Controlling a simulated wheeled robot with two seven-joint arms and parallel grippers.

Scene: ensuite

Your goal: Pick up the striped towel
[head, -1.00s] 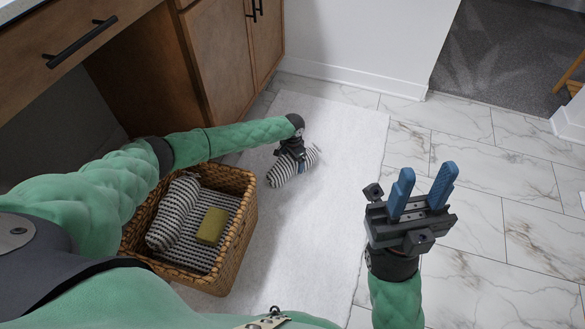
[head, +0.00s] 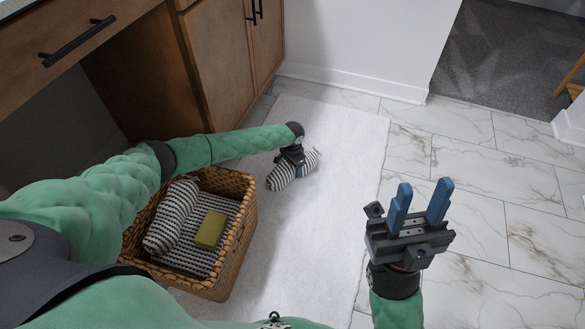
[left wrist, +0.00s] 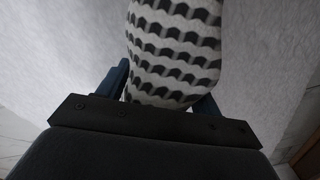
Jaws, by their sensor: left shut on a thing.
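The striped towel (head: 281,178), black and white, is on the white mat, beyond and to the right of the basket. My left gripper (head: 293,162) is over the towel's middle and shut on it. In the left wrist view the towel (left wrist: 175,45) lies between the two blue fingers (left wrist: 160,85) and runs up out of the picture. The head view does not show clearly whether the towel touches the mat. My right gripper (head: 421,207) is open and empty above the tiled floor, with its blue fingers apart.
A wicker basket (head: 235,252) holds another patterned cloth (head: 172,215) and a green-yellow block (head: 211,230). It stands close under my left arm. Wooden cabinets (head: 190,75) and a white wall (head: 355,45) bound the back. The marble-tiled floor (head: 510,190) is clear on the right.

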